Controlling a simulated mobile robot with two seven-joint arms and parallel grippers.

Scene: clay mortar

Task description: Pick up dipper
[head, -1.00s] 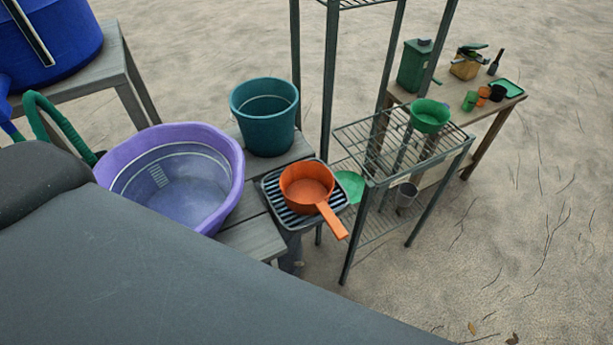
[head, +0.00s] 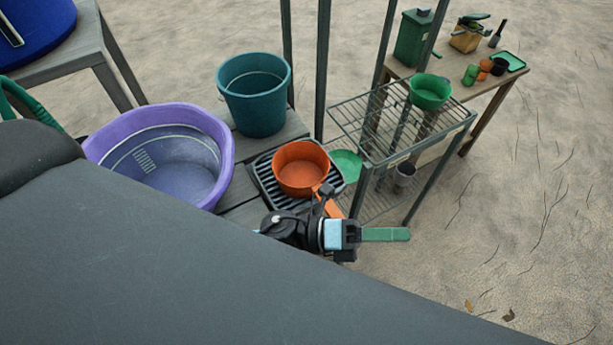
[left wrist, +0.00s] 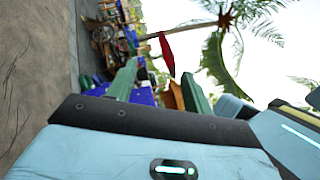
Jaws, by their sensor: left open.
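The orange dipper (head: 299,169) rests on a dark ribbed drying rack (head: 262,172) at the end of the slatted bench. In the left wrist view the two green fingers of my left gripper (left wrist: 158,72) stand apart. An orange patch shows near one finger there, too small to identify. My right gripper is not in view.
A purple tub (head: 222,150) and a teal bucket (head: 254,100) stand beside the rack. A wire shelf (head: 372,130) holding a green bowl (head: 430,92) stands close on the right. A wooden table (head: 480,90) with several small items is farther back.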

